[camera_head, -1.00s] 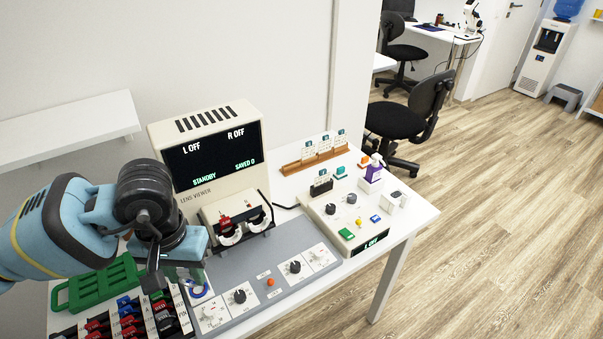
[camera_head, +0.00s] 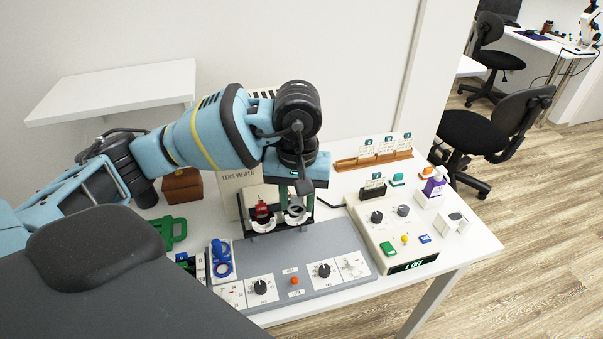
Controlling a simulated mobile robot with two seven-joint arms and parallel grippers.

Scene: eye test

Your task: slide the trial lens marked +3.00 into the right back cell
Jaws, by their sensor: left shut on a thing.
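The lens viewer (camera_head: 237,183) stands at the back of the table, its screen hidden behind my left arm. At its front is a holder with a left and a right white ring. A red-tabbed lens (camera_head: 262,210) sits at the left ring. My left gripper (camera_head: 296,207) points down over the right ring (camera_head: 298,217), its fingers on either side. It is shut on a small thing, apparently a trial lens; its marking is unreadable. I cannot tell whether the lens is inside the back cell or above it. My right gripper is not in view.
A grey panel with dials (camera_head: 323,270) and a blue lever (camera_head: 220,262) lies in front of the viewer. A control box (camera_head: 390,232) and a wooden card rack (camera_head: 373,160) stand to the right. A green rack (camera_head: 172,230) is at the left.

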